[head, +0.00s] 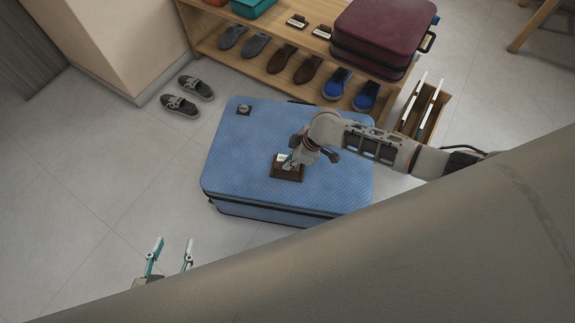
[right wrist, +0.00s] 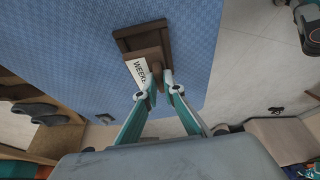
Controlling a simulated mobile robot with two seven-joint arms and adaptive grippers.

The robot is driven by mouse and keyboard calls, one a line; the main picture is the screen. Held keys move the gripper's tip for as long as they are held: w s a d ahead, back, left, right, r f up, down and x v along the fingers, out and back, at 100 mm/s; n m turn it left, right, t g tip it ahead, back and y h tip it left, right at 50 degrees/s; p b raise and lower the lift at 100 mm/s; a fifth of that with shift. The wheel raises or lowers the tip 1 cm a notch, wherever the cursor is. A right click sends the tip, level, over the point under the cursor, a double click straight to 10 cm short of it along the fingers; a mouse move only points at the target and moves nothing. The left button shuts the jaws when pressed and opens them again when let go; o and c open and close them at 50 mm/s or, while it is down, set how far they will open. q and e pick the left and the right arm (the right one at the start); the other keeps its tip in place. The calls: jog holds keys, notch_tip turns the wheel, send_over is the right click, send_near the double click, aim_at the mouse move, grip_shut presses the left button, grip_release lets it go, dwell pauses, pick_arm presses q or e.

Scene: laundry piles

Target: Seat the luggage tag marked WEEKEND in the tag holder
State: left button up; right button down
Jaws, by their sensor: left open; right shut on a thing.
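The dark brown tag holder (head: 288,176) lies on top of the blue suitcase; it also shows in the right wrist view (right wrist: 138,30). My right gripper (head: 290,160) is right over the holder. In the right wrist view its fingertips (right wrist: 161,78) are shut on a brown part of the luggage tag. The tag's white face (right wrist: 138,72) shows the letters "WEEKE", and the rest is hidden by a finger. The tag is against or just over the holder; I cannot tell whether it sits in it. My left gripper (head: 170,254) is open and empty, low at the left over the floor.
The blue suitcase (head: 240,165) lies flat on the tiled floor. Behind it is a wooden shelf (head: 235,60) with several shoes, small labelled stands (head: 298,21) and a burgundy suitcase (head: 375,35). A wooden box (head: 433,112) stands at right. Grey shoes (head: 180,105) lie on the floor.

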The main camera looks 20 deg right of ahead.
notch_tip(320, 180, down, 4)
jog(key=shift+s+r+b, duration=0.1)
jog(key=shift+s+b, duration=0.05)
jog(key=shift+b, duration=0.65)
jog(key=shift+f, duration=0.45)
jog(key=shift+w+r, duration=0.25)
jog(key=shift+f, duration=0.3)
jog(key=c, duration=2.2)
grip_release()
jog(key=shift+r, duration=0.1)
pick_arm(q)
jog(key=shift+d+f, duration=0.1)
jog(key=shift+d, duration=0.15)
pick_arm(e)
jog(key=shift+o, duration=0.2)
